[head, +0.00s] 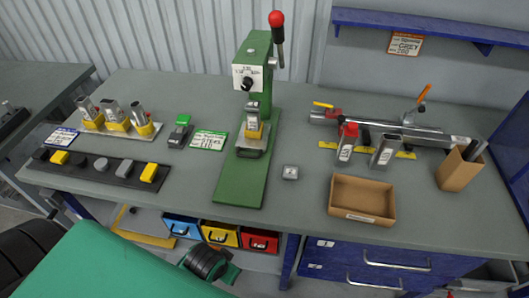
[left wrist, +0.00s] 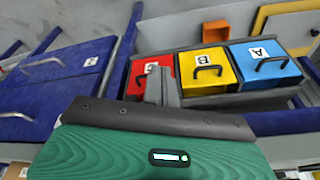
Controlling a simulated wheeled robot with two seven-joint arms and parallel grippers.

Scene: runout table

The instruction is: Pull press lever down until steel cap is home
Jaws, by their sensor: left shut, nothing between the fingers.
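The green press (head: 262,60) stands at the middle of the bench on a long green base (head: 238,190). Its lever (head: 279,45) points upright, with a red knob (head: 277,19) on top. Under the ram, a metal piece (head: 252,107) sits in a yellow holder (head: 253,128); whether the steel cap is seated there is too small to tell. My left gripper (left wrist: 160,75) is shut and empty, showing in the left wrist view before the drawers below the bench, well away from the lever. My right gripper is not in view.
Yellow holders (head: 117,127) with metal parts stand at the left, behind a black strip of blocks (head: 95,168). Red (left wrist: 145,68), yellow (left wrist: 208,66) and blue (left wrist: 262,62) bins sit below.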

